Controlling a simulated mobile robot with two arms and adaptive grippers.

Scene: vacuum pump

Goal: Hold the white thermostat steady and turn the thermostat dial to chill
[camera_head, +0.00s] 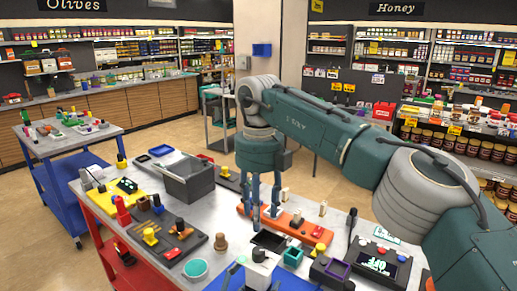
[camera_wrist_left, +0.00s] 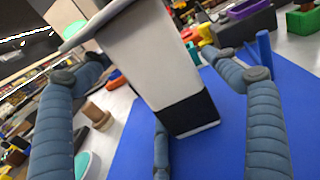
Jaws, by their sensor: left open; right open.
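A white block with a black lower band (camera_wrist_left: 150,55) stands on a blue mat in the left wrist view. It appears to be the thermostat, but I cannot make out a dial on it. It also shows small at the bottom of the head view (camera_head: 258,276). My left gripper (camera_wrist_left: 157,65) is open, with fingers on both sides of the white block; contact is unclear. My right gripper (camera_head: 260,212) is open and points down over the orange panel (camera_head: 297,228), farther back.
A black device with a lit display (camera_head: 378,264) stands to the right. Green (camera_head: 292,257) and purple (camera_head: 337,269) open boxes sit near the block. A tan peg (camera_head: 220,243) and a teal disc (camera_head: 195,268) are to its left. A grey bin (camera_head: 188,182) stands farther back.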

